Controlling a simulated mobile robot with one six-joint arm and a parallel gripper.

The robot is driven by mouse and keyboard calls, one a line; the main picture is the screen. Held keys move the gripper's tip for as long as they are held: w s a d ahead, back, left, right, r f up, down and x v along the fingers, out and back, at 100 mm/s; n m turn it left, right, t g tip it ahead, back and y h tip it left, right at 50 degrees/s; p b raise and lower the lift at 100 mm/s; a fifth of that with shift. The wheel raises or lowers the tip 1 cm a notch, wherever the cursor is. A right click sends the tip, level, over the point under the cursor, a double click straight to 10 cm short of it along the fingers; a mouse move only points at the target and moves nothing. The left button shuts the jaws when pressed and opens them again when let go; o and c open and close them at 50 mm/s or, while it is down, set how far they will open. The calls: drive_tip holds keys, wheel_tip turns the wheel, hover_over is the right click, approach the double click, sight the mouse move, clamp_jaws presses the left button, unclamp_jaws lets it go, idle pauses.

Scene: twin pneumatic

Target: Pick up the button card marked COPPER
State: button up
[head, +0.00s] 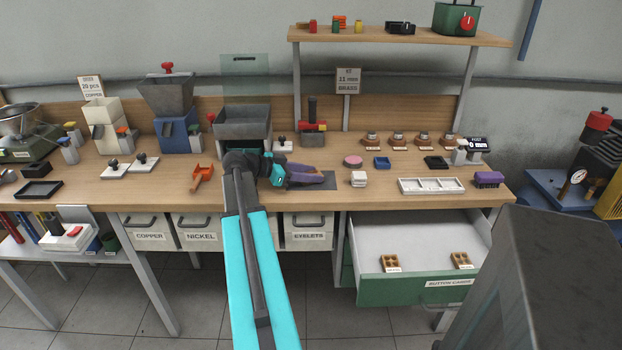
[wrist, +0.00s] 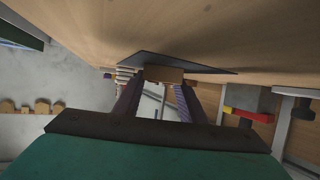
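The open green drawer labelled BUTTON CARDS (head: 425,288) holds two small brown button cards, one at left (head: 391,262) and one at right (head: 461,260). Their tags are too small to read. My gripper (head: 318,179) is at the bench, over a dark mat (head: 328,190), up and left of the drawer. In the wrist view, its two fingers (wrist: 163,82) have a brown block (wrist: 164,73) between their tips and appear to touch both sides. No marking on this block is readable, so I cannot tell whether it is the COPPER card.
A white stack (head: 358,179), a pink disc (head: 352,161) and a white divided tray (head: 431,186) stand right of my gripper. An orange scoop (head: 201,177) lies to the left. A large grey body (head: 530,290) fills the lower right. Closed drawers read COPPER (head: 150,237), NICKEL and EYELETS.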

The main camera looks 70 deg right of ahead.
drive_tip(key=c, duration=0.4)
drive_tip(key=shift+r, duration=0.15)
drive_tip(key=shift+r, duration=1.5)
drive_tip(key=shift+s+a+r+b, duration=0.1)
drive_tip(key=shift+s+a+b, duration=0.05)
drive_tip(key=shift+a+b, duration=0.15)
drive_tip(key=s+a+b, duration=0.4)
drive_tip(key=s+a, duration=0.2)
drive_tip(key=a, duration=0.5)
drive_tip(key=shift+s+r+b, duration=0.25)
drive_tip(key=shift+r+b, duration=0.15)
drive_tip(key=shift+r, duration=0.05)
drive_tip(key=shift+s+a+b, duration=0.1)
drive_tip(key=shift+a+b, duration=0.1)
drive_tip(key=shift+b, duration=1.05)
drive_tip(key=a+b, duration=0.1)
drive_tip(key=b, duration=0.4)
drive_tip(key=shift+s, duration=0.3)
